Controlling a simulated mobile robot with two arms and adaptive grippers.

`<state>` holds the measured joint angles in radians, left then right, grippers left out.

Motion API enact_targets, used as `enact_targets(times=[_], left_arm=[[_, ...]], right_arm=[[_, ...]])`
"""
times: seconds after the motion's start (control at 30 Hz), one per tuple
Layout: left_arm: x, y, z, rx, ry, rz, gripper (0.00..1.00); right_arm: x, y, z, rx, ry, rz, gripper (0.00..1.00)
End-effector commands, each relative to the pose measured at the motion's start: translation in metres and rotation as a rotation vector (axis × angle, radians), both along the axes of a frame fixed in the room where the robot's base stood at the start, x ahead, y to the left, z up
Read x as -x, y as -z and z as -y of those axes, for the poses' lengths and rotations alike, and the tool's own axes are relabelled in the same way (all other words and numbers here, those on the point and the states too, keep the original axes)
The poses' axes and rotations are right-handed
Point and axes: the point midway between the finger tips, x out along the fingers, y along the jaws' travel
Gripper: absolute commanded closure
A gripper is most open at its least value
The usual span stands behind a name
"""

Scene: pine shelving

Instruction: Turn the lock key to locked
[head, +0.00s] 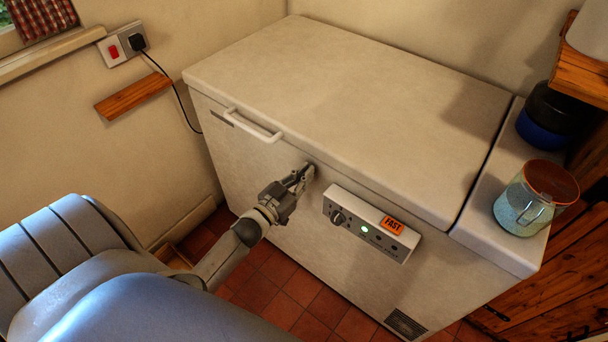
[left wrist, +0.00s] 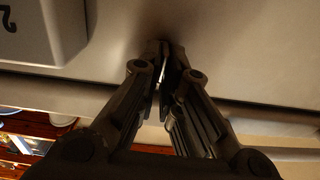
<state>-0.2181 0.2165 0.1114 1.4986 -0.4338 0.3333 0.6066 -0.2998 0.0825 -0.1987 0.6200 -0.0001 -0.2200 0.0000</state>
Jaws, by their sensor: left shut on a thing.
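A large white chest freezer (head: 340,100) stands against the wall with its lid down. My left gripper (head: 306,172) is at the front of the freezer, just below the lid edge and left of the control panel. In the left wrist view my left gripper (left wrist: 163,75) has its fingers close together on a small thing against the pale front, with a thin bright sliver showing between them. It is at the place of the lock key, but the fingers hide most of it, so I cannot tell which way it is turned. My right gripper is not in view.
The control panel (head: 370,225) with a knob, a green light and an orange FAST label juts out right of my gripper. A white lid handle (head: 252,125) is to the upper left. A mug (head: 536,198) stands on the freezer's right end. A wall socket (head: 122,44) is at left.

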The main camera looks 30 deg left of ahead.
Motion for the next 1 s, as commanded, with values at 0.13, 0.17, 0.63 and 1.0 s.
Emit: enact_targets(times=[0.13,0.17,0.63,1.0], left_arm=[[0.0,0.0,0.001,-0.075,0.0,0.005,1.0],[0.0,0.001,0.001,-0.096,0.0,0.006,1.0],[0.001,0.003,0.005,-0.522,0.0,0.039,1.0],[0.001,0.007,0.008,-0.872,0.0,0.066,1.0]], right_arm=[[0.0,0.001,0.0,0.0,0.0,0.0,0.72],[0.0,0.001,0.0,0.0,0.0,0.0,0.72],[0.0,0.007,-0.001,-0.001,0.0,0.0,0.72],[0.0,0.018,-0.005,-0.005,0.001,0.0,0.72]])
